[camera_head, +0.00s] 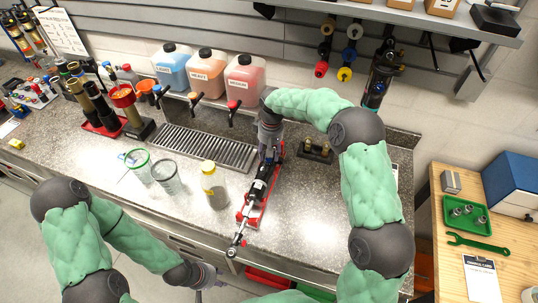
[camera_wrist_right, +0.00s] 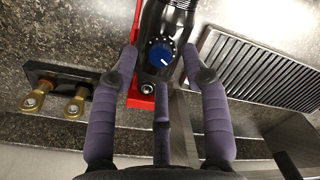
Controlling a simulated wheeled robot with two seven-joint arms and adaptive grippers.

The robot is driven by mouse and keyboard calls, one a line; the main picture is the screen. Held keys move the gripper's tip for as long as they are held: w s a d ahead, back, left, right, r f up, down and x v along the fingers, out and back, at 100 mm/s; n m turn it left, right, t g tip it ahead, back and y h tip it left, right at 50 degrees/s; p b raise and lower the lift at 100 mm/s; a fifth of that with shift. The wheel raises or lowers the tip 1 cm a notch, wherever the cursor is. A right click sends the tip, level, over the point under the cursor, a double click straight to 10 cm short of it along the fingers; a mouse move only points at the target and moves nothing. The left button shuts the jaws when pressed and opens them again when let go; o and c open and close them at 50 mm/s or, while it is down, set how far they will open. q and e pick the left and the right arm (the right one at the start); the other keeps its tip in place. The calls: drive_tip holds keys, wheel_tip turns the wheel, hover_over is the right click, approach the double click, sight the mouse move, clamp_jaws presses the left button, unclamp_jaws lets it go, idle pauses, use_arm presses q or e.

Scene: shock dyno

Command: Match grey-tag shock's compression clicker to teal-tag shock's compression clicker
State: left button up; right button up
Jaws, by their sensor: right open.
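A black shock (camera_head: 262,182) lies in a red cradle (camera_head: 246,213) on the bench, its silver rod end toward the front edge. In the right wrist view a blue clicker knob (camera_wrist_right: 161,54) with a white pointer mark sits on the shock's dark body. My right gripper (camera_wrist_right: 160,66) is open, its purple fingers on either side of the knob; contact cannot be told. In the head view, the right gripper (camera_head: 269,132) is at the shock's far end. My left gripper (camera_head: 208,277) is low, in front of the bench, away from the shock.
A drain grate (camera_head: 205,148) and capped jugs (camera_head: 207,73) are left of the right gripper. A small black block with brass fittings (camera_head: 316,151) stands close on its right. Beakers (camera_head: 168,176) and a yellow-capped bottle (camera_head: 214,187) stand nearby. Shocks hang on the wall.

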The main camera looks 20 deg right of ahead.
wheel_tip(320, 180, up, 10)
drive_tip(key=shift+w+d+r, duration=0.15)
drive_tip(key=shift+d+r, duration=0.05)
drive_tip(key=shift+d, duration=0.1)
idle(0.5)
